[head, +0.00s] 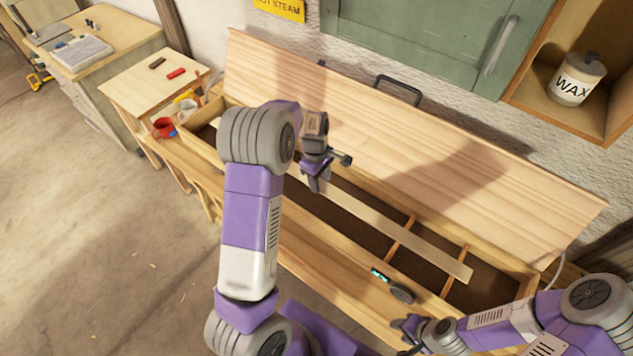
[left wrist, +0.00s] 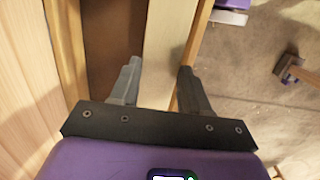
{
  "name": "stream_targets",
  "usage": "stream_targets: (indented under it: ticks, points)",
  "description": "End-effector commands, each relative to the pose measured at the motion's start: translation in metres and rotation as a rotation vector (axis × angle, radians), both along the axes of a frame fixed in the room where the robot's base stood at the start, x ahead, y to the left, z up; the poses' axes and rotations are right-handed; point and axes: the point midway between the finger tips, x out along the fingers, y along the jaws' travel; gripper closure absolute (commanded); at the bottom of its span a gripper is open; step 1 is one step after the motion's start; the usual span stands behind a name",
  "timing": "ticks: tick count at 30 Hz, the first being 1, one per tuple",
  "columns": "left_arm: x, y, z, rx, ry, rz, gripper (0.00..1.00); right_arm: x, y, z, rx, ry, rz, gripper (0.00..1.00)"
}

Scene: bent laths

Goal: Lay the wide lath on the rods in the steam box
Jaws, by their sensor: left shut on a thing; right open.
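The steam box (head: 340,258) is a long open wooden trough with its lid raised against the wall. Cross rods (head: 401,238) show inside its right part. The wide lath (head: 390,228) is a pale flat strip running lengthwise over the box opening and crossing above the rods. I cannot tell whether it touches them. My left gripper (head: 318,182) is shut on the lath around its middle; in the left wrist view the lath (left wrist: 163,50) passes between the fingers (left wrist: 160,85). My left arm hides part of the box and lath. My right gripper (head: 408,335) is open and empty, near the box's front right.
The raised lid (head: 400,130) with a black handle leans behind the box. A dark round knob (head: 402,292) and small display (head: 380,275) sit on the front. A cabinet (head: 430,40) and a wax pot (head: 577,80) are above.

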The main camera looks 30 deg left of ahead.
Motion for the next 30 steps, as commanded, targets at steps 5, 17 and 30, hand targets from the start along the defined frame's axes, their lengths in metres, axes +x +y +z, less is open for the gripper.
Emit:
stream_targets:
  ticks: [5, 17, 30]
  points:
    - [0.021, -0.002, -0.001, -0.001, 0.002, -0.002, 0.88, 0.0, 0.0, 0.002, 0.0, -0.001, 0.0, 0.57]
    - [0.018, -0.002, -0.052, -0.002, 0.002, 0.0, 0.88, 0.0, 0.0, 0.0, 0.0, -0.001, 0.0, 0.57]
    - [0.019, -0.002, -0.106, -0.001, 0.001, -0.002, 0.88, 0.0, 0.0, -0.031, 0.0, -0.001, 0.0, 0.57]
